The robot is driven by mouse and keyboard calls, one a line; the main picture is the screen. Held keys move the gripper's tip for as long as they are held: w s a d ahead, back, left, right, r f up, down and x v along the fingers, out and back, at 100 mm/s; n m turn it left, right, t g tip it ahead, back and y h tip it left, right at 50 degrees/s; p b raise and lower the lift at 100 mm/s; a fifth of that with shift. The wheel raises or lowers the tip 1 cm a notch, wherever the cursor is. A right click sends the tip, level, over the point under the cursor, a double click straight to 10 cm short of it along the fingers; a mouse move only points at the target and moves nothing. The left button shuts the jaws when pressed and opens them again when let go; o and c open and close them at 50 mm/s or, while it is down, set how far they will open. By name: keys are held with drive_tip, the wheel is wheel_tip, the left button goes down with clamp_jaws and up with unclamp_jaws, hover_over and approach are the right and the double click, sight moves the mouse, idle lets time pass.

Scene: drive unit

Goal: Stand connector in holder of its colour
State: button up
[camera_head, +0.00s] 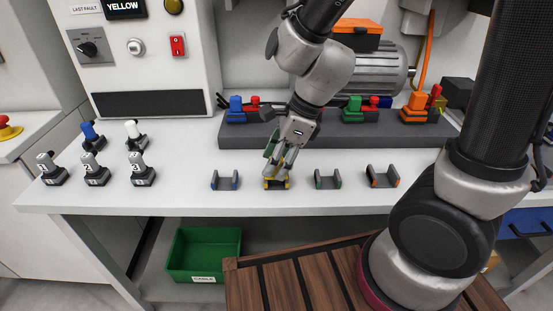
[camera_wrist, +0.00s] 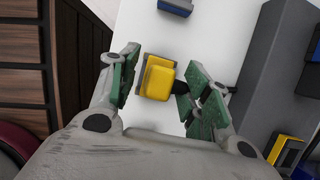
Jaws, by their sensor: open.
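The yellow connector (camera_wrist: 158,80) shows in the wrist view between my two green-padded fingers. My gripper (camera_wrist: 158,88) is open, with a gap visible on the left side of the connector; the right finger is close to its dark end. In the head view my gripper (camera_head: 278,166) is low over the yellow-marked holder (camera_head: 276,186), and the fingers largely hide the connector. The connector appears to be at this holder; how well it is seated I cannot tell. Beside it stand empty holders marked blue (camera_head: 225,182), green (camera_head: 327,181) and orange (camera_head: 382,178).
A dark grey rail (camera_head: 300,138) behind carries blue (camera_head: 236,108), green (camera_head: 353,108) and orange (camera_head: 415,106) connectors with red parts. Several small levers (camera_head: 93,170) stand at left. A green bin (camera_head: 204,252) is below the bench. The panel display (camera_head: 124,8) reads YELLOW.

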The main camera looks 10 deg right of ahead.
drive_tip(key=shift+r, duration=0.1)
drive_tip(key=shift+w+a+r+v, duration=0.5)
drive_tip(key=shift+a+v, duration=0.45)
drive_tip(key=shift+v, duration=7.25)
drive_tip(key=s+d+n+t+h, duration=0.1)
drive_tip(key=s+d+n, duration=0.3)
drive_tip(key=d+n, duration=0.6)
drive_tip(key=s+d+n+t+h, duration=0.2)
drive_tip(key=s+d+n+h, duration=0.1)
drive_tip(key=d+n, duration=0.7)
drive_tip(key=shift+s+d+t+h, duration=0.3)
drive_tip(key=shift+s+d, duration=0.1)
drive_tip(key=shift+s, duration=0.1)
drive_tip(key=shift+r, duration=0.1)
drive_tip(key=shift+c, duration=0.5)
